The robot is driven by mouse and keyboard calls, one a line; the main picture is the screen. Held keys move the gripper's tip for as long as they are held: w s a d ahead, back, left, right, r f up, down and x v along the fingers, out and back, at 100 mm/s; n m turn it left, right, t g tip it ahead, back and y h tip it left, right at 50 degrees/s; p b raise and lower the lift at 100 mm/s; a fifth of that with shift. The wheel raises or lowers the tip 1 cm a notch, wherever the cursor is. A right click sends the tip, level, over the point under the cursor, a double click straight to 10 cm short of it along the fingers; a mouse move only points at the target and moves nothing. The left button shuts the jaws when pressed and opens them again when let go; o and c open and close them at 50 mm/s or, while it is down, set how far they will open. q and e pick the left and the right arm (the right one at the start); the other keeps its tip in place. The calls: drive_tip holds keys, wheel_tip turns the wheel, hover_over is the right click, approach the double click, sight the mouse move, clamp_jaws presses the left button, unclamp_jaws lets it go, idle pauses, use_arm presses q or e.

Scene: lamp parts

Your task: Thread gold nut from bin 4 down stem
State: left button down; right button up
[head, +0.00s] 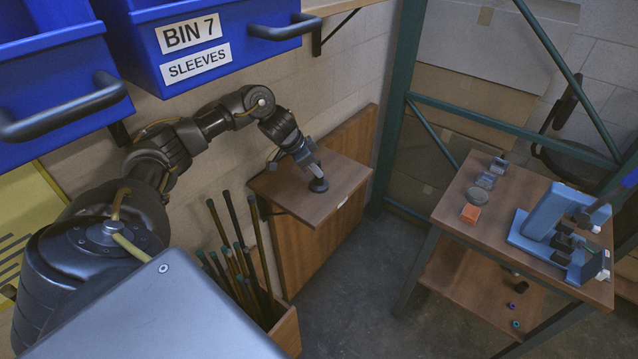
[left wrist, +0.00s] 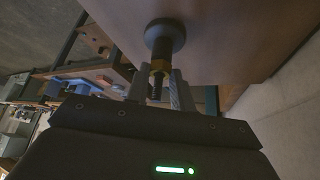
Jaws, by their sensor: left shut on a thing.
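A small dark round base (head: 318,185) stands on a little wooden shelf (head: 345,180); the base also shows in the left wrist view (left wrist: 165,34). A thin dark threaded stem (left wrist: 156,88) points from it toward my palm. In the head view the fingers hide the nut and most of the stem. My right gripper is not in view.
Blue bins, one labelled BIN 7 SLEEVES (head: 215,45), hang above my left arm. A wooden box of rods (head: 285,330) stands below the shelf. A bench (head: 455,240) at the right carries a blue fixture (head: 550,215) and an orange block (head: 470,213). The shelf's right part is clear.

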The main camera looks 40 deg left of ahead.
use_arm(q)
drive_tip(key=shift+s+d+f, duration=0.1)
drive_tip(key=shift+s+f, duration=0.05)
drive_tip(key=shift+f, duration=0.1)
drive_tip(key=shift+f, duration=0.15)
idle(0.5)
drive_tip(key=m+g+h, duration=0.1)
drive_tip(key=m, duration=0.1)
drive_tip(key=shift+m, duration=0.4)
drive_tip(key=shift+w+a+f+m+g+h+b, duration=0.1)
drive_tip(key=shift+w+a+m+g+h+b, duration=0.15)
drive_tip(key=shift+m, duration=0.35)
drive_tip(key=shift+w+m+g+h+b, duration=0.15)
drive_tip(key=shift+m+h, duration=0.2)
drive_tip(key=shift+m, duration=0.25)
drive_tip(key=shift+s+m, duration=0.1)
drive_tip(key=shift+m, duration=0.3)
drive_tip(key=shift+m+g, duration=0.4)
drive_tip(key=shift+g, duration=0.1)
